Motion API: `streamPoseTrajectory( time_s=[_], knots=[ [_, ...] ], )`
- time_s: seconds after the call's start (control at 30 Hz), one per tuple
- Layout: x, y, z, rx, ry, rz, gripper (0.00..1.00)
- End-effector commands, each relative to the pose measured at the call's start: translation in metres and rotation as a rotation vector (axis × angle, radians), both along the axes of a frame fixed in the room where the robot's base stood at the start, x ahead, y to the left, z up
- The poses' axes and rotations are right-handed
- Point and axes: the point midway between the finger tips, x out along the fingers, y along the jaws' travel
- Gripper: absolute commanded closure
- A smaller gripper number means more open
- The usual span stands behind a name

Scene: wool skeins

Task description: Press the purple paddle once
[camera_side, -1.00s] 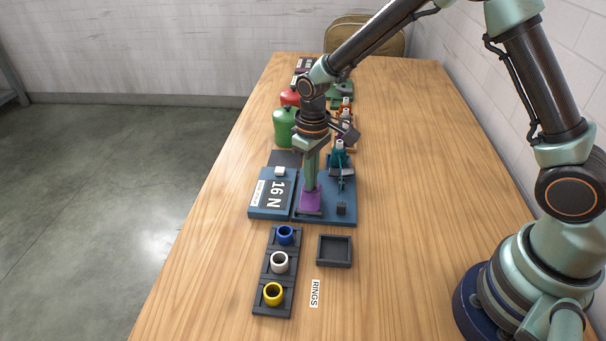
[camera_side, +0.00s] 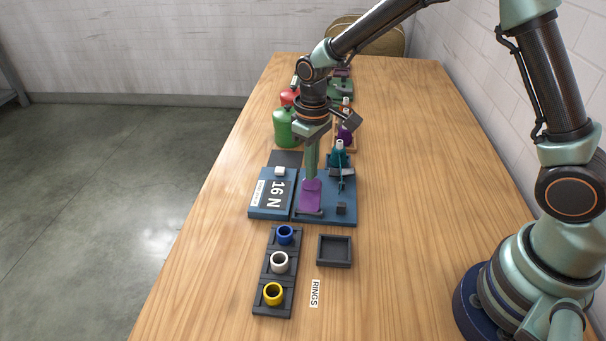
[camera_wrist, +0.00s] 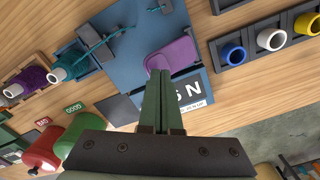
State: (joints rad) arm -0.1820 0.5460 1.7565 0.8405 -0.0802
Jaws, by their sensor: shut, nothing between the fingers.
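The purple paddle (camera_side: 311,198) is on a blue base plate (camera_side: 328,216). It slopes, with its far end raised under my gripper. My gripper (camera_side: 311,177) is shut and empty, pointing down at the paddle's far end. I cannot tell whether the tips touch it. In the wrist view the paddle (camera_wrist: 176,54) lies just beyond and right of the gripper tips (camera_wrist: 160,73). My fingers partly hide that display in the wrist view.
A teal skein on a stand (camera_side: 340,160) is close to my gripper's right. A green canister (camera_side: 287,127) and a red one stand behind. In front are a dark rack (camera_side: 266,290) with blue, white and yellow rings and an empty tray (camera_side: 334,250).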

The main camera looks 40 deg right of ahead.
Motion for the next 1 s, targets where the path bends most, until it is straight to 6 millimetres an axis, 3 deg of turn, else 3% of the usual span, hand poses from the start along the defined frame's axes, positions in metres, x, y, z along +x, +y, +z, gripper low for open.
streamPoseTrajectory(
  time_s=[0.6,1.0],
  knots=[
    [0.001,0.000,0.043,0.001,-0.003,0.000,1.00],
    [0.000,0.000,0.044,0.000,-0.001,0.000,1.00]
  ],
)
